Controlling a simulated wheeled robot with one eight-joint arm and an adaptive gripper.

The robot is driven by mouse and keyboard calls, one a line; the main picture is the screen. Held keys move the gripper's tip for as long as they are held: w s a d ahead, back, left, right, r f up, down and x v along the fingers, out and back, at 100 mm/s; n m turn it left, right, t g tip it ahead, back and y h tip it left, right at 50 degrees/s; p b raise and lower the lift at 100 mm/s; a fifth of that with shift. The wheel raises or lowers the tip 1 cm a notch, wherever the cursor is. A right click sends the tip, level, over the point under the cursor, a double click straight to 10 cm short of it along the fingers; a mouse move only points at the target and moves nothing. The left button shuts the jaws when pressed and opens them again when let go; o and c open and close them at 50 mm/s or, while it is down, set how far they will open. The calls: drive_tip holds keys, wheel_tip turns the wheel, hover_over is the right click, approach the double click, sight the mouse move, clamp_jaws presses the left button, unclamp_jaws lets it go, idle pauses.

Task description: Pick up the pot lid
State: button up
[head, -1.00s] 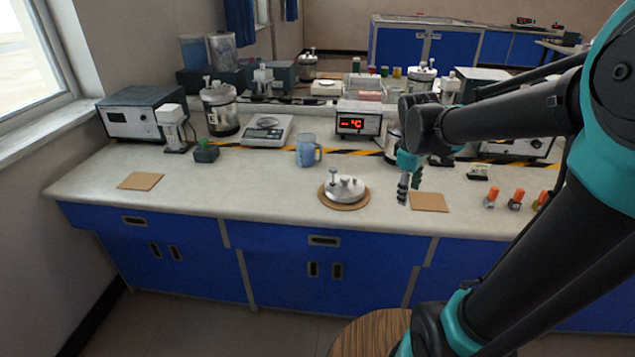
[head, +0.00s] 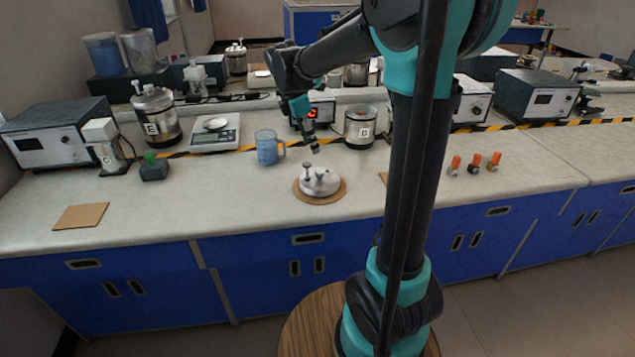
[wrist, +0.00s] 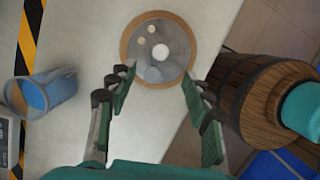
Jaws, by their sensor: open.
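The pot lid (head: 322,183) is a pale grey metal disc with small knobs on top. It lies on a round brown cork mat (head: 303,197) on the bench, near the front edge. In the wrist view the lid (wrist: 175,47) lies beyond the fingertips, with a white round knob near its middle. My gripper (head: 313,147) is above and just behind the lid in the head view, apart from it. In the wrist view my gripper (wrist: 155,88) has its two green-padded fingers spread wide with nothing between them.
A blue beaker (head: 267,148) stands left of my gripper, and a metal pot (head: 360,127) stands behind to the right. Orange-capped vials (head: 474,163) stand at right. The bench left of the lid is clear.

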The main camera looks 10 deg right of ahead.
hover_over(319, 170)
drive_tip(key=a, duration=0.1)
wheel_tip(319, 170, down, 6)
drive_tip(key=shift+s+a+r, duration=0.1)
drive_tip(key=shift+r, duration=0.05)
drive_tip(key=shift+x, duration=2.65)
drive_tip(key=shift+s+a, duration=0.1)
drive_tip(key=shift+a, duration=0.1)
clamp_jaws()
